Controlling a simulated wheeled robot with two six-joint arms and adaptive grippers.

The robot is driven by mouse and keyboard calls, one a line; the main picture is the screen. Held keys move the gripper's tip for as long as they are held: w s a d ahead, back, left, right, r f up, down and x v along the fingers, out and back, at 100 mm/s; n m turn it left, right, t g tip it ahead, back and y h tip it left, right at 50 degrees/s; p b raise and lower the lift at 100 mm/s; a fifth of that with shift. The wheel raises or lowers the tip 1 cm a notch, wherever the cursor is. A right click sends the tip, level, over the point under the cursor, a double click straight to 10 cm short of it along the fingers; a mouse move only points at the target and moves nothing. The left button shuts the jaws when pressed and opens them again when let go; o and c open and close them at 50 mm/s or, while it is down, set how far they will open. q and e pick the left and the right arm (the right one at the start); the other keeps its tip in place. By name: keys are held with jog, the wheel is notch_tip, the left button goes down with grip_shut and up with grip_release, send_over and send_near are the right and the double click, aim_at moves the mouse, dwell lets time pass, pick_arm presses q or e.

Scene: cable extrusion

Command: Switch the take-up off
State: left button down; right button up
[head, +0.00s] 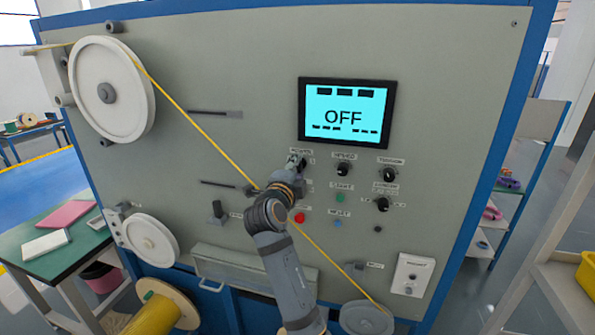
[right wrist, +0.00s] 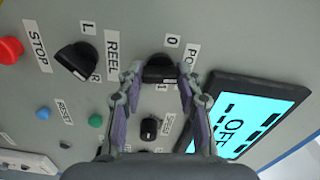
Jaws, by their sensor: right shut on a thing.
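The control panel (head: 250,135) carries a screen (head: 345,112) that reads OFF in black on cyan; it also shows in the right wrist view (right wrist: 240,122). The black power knob (right wrist: 160,68), with marks 0 and 1 beside it, sits left of and below the screen in the head view. My right gripper (right wrist: 159,80) has its two fingers on either side of this knob and is shut on it. In the head view my right gripper (head: 294,163) hides most of the knob. Which mark the knob points at is hard to tell. My left gripper is not in view.
A black reel knob (right wrist: 75,60), a red stop button (right wrist: 10,50), a green button (head: 340,198) and a blue reset button (head: 338,223) are close by. A yellow cable (head: 190,118) runs from a large white wheel (head: 125,90) diagonally past my right arm.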

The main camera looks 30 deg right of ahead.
jog(key=shift+f+n+b, duration=0.35)
jog(key=shift+n+b, duration=0.65)
jog(key=shift+b, duration=0.2)
jog(key=shift+n+b, duration=0.65)
jog(key=shift+n, duration=0.05)
jog(key=shift+r+n+b, duration=0.15)
jog(key=shift+n+b, duration=0.7)
jog(key=shift+n, duration=1.05)
jog(key=o, duration=1.1)
jog(key=shift+r, duration=0.1)
jog(key=shift+o, duration=0.2)
jog(key=shift+r, duration=0.1)
